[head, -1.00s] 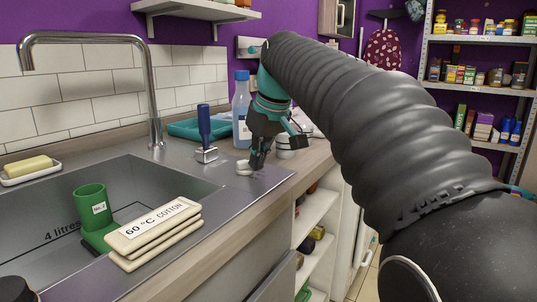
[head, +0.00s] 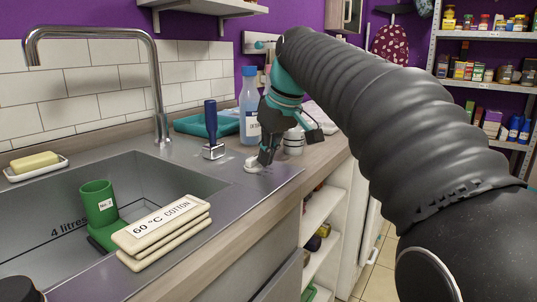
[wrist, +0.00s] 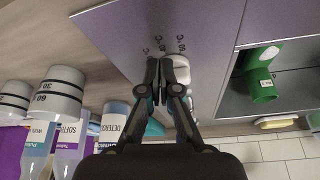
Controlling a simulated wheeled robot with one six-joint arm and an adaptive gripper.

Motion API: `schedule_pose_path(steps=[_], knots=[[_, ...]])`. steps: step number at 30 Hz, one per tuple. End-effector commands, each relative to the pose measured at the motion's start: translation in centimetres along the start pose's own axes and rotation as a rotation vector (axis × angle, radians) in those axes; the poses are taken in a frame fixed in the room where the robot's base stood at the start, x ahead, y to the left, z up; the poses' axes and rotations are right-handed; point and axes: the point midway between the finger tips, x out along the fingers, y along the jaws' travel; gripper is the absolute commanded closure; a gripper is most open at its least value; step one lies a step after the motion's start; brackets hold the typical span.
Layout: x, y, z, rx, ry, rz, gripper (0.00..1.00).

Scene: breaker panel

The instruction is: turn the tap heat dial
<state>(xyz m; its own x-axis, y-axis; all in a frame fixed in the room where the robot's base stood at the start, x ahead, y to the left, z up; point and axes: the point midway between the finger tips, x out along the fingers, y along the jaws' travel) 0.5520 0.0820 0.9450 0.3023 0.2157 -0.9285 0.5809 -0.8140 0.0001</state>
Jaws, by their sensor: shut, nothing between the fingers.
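The white heat dial (head: 252,167) sits on the steel sink top, near its right end. In the wrist view the dial (wrist: 178,72) shows right beside my fingertips, with small dark printed marks on the steel around it. My gripper (head: 266,162) points down at the right side of the dial; its fingers are shut with nothing between them. In the wrist view the gripper (wrist: 160,66) is close against the dial's edge, and I cannot tell whether it touches. The fingers hide part of the dial.
A blue-handled metal piece (head: 211,132) stands behind the dial, with the tap (head: 157,85) further left. A detergent bottle (head: 250,108) and grey cups (wrist: 55,88) are close by.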

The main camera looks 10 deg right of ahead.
Motion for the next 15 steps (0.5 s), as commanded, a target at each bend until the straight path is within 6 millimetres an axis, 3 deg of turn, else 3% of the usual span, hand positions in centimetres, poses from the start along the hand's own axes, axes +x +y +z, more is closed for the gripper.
schedule_pose_path(steps=[15], knots=[[0.19, -0.40, -0.48, -0.002, 0.001, 0.000, 1.00]])
